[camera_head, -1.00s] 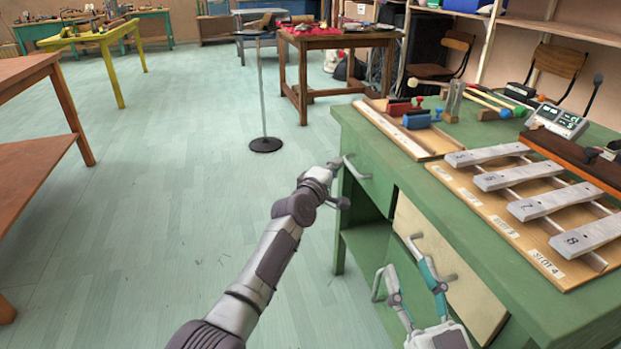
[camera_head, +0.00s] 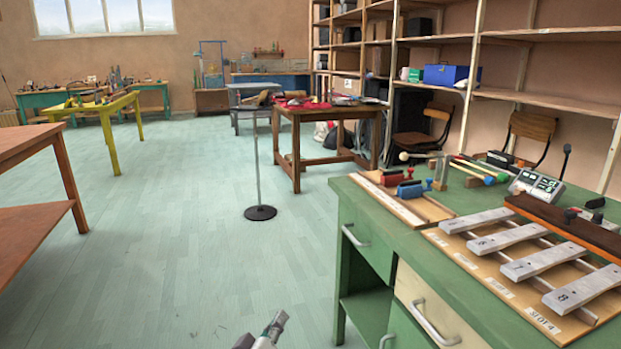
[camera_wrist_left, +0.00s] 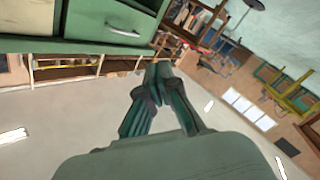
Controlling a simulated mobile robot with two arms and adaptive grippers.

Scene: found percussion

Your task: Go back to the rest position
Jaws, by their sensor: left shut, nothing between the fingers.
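My left gripper (camera_head: 276,322) shows at the bottom edge of the head view, mostly cut off by the frame. In the left wrist view its two dark teal fingers (camera_wrist_left: 157,76) meet at the tips with nothing between them. It is in free air, left of the green desk and apart from it. My right gripper is not in view.
The green desk (camera_head: 352,215) stands at the right, with drawer handles on its front. On it lie a board with numbered grey bars (camera_head: 541,262) and several mallets (camera_head: 478,166). A round-based stand (camera_head: 260,212) is ahead. The floor left of the desk is clear.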

